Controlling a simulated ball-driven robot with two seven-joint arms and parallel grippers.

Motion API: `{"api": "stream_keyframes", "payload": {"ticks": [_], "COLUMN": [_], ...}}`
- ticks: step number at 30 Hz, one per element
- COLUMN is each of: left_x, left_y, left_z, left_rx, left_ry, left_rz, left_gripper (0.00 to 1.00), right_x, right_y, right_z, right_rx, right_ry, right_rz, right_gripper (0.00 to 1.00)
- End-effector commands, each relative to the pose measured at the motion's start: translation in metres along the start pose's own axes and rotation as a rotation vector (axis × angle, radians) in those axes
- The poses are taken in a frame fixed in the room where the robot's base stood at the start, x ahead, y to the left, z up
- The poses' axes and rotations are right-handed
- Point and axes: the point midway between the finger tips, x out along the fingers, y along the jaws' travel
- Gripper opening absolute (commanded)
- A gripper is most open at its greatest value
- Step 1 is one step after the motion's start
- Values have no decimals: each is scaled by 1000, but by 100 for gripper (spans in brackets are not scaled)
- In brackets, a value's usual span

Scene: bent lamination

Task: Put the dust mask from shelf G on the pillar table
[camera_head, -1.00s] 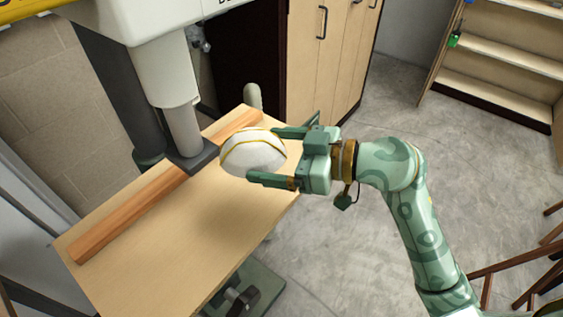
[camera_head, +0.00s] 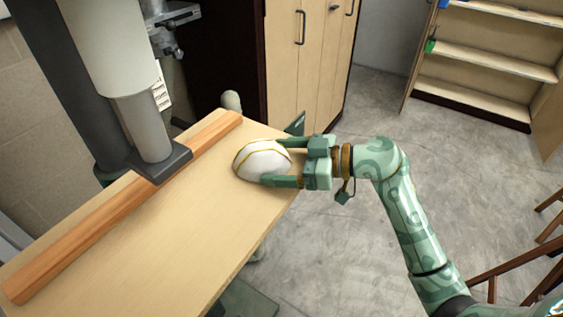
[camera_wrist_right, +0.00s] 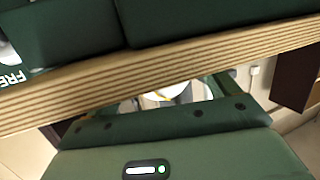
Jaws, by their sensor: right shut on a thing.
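The dust mask (camera_head: 262,158) is a white dome with a yellow strap line. It is at the right part of the light wooden pillar table (camera_head: 190,245). My right gripper (camera_head: 280,162) comes in from the right and is shut on the mask, one finger on its far side and one on its near side. The mask looks low over the tabletop; I cannot tell whether it touches. In the right wrist view, the table edge (camera_wrist_right: 160,80) crosses the picture, and a small part of the mask (camera_wrist_right: 172,92) shows behind it. My left gripper is not in view.
A long wooden strip (camera_head: 120,205) lies along the table's left side, under a grey column with a dark foot (camera_head: 160,165). Light cabinets (camera_head: 310,60) stand behind. An open shelf (camera_head: 490,50) is at the back right. The table's near part is clear.

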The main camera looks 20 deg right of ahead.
Motion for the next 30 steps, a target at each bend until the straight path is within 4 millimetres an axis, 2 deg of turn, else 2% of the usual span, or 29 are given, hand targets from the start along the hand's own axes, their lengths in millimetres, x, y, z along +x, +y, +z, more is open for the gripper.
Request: {"api": "stream_keyframes", "payload": {"ticks": [6, 7, 8, 17, 20, 30], "left_x": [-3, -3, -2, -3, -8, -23], "left_y": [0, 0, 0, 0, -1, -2], "left_z": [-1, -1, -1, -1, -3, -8], "left_rx": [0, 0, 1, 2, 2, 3], "left_ry": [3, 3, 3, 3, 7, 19], "left_rz": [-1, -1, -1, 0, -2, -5], "left_gripper": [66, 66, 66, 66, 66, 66], "right_x": [0, 0, 0, -5, -21, -98], "right_y": [0, 0, 0, 0, 0, 0], "right_z": [0, 0, 0, -1, -2, -3], "right_rx": [0, 0, 0, 0, 1, 0], "right_ry": [-1, -1, -1, -3, -4, -4], "right_rz": [0, 0, 1, 1, 2, 1], "right_gripper": [65, 95, 100, 100, 100, 100]}}
